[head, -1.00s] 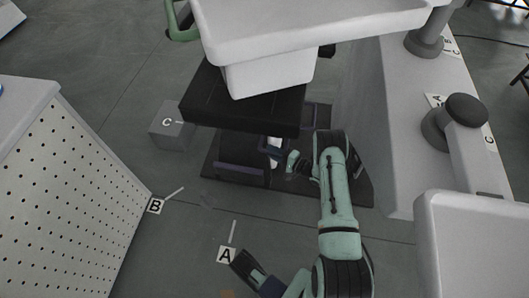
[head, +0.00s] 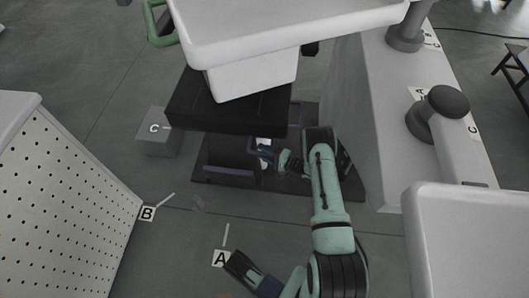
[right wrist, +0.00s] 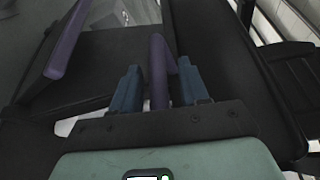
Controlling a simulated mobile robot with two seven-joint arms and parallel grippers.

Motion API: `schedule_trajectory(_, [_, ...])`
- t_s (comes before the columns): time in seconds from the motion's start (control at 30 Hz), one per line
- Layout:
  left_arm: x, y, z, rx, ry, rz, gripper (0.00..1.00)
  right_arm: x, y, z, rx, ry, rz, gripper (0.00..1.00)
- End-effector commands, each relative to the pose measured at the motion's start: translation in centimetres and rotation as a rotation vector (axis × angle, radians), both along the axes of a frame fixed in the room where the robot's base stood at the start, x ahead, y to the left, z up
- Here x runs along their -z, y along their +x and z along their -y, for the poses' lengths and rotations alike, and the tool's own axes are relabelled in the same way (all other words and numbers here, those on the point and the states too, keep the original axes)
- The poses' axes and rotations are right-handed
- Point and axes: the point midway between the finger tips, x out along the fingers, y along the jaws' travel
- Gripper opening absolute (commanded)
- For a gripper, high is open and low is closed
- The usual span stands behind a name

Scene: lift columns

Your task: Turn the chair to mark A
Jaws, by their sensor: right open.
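A dark piece with purple bars (head: 230,172), which I take to be the chair, stands low at the centre of the head view, partly hidden under a black slab (head: 205,101). My right gripper (head: 274,156) is beside its purple bar, at the end of the teal arm. In the right wrist view, the open blue fingers (right wrist: 158,90) stand on either side of an upright purple bar (right wrist: 158,60), with gaps visible. Mark A (head: 221,258) is a white floor label with a short white line, in front of the chair.
Mark B (head: 147,213) lies on the floor at the left, near a perforated white cabinet (head: 60,200). A pale block (head: 375,120) stands at the right.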

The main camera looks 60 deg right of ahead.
Motion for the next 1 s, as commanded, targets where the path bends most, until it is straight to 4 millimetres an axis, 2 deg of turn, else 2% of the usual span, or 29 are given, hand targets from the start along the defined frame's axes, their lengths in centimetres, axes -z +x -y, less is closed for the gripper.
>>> schedule_trajectory(0.13, [-0.7, 0.7, 0.1, 0.002, 0.002, 0.026, 0.43, -0.2, -1.6, 0.1, 0.003, 0.002, -0.004, 0.44])
schedule_trajectory(0.4, [-2.6, 2.8, 0.4, 0.005, 0.006, 0.096, 0.43, -0.6, -6.0, 0.4, 0.005, -0.001, -0.003, 0.44])
schedule_trajectory(0.5, [-2.9, 3.2, 0.4, 0.006, 0.006, 0.11, 0.43, -0.6, -7.0, 0.4, 0.005, -0.001, -0.002, 0.44])
schedule_trajectory(0.63, [-3.1, 3.5, 0.5, 0.007, 0.006, 0.117, 0.43, -0.6, -7.6, 0.4, 0.005, -0.001, -0.002, 0.44])
schedule_trajectory(1.0, [-3.0, 3.5, 0.5, 0.007, 0.006, 0.117, 0.43, -0.6, -7.5, 0.4, 0.004, -0.001, -0.002, 0.44])
